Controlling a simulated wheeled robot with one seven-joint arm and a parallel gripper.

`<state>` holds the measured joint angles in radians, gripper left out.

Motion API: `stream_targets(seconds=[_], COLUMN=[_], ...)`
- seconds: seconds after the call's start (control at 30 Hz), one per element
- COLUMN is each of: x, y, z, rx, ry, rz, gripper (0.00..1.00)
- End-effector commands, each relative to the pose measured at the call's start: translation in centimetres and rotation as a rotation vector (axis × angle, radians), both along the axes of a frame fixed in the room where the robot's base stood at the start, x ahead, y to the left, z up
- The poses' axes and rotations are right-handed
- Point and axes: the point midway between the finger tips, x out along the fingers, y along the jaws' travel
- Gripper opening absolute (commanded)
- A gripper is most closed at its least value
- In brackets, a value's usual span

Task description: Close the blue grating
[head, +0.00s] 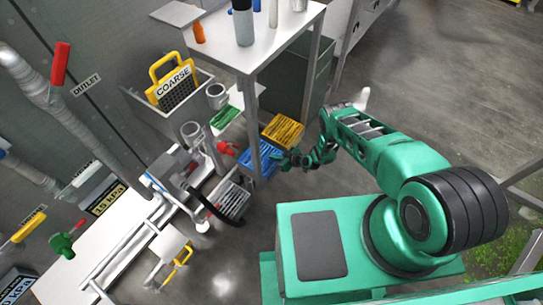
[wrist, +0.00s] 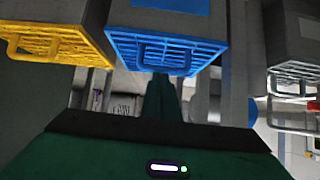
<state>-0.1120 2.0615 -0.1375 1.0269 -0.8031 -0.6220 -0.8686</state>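The blue grating (head: 262,158) is a slatted panel low down beside the table leg, in a row between a yellow and a white-grey one. In the wrist view the blue grating (wrist: 165,48) fills the upper middle, with a looped blue handle on its face and a grey housing behind it. My gripper (head: 290,159) is just to the right of the blue grating in the head view. In the wrist view its dark green fingers (wrist: 161,97) reach up to just below the grating's lower edge. I cannot tell whether they touch it or whether they are apart.
A yellow grating (head: 283,130) and a white-grey grating (head: 234,200) flank the blue one. A white-topped table (head: 270,35) with bottles stands behind, its leg close to the blue grating. A red handle (head: 228,148) sticks out nearby. The floor to the right is open.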

Motion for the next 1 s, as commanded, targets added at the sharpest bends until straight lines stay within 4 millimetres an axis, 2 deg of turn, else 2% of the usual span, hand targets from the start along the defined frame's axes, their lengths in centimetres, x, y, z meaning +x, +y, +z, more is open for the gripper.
stream_targets(seconds=[0.03,0.57,0.77,1.0], x=[-1.3,-1.6,-2.9,-4.4], y=[-0.1,0.8,-0.4,-3.9], z=[-2.0,-2.1,-0.3,5.0], rx=[-0.037,-0.034,-0.031,-0.012], ry=[0.020,0.026,0.023,-0.014], rz=[0.010,0.021,0.022,0.000], gripper=[0.00,0.00,0.00,0.00])
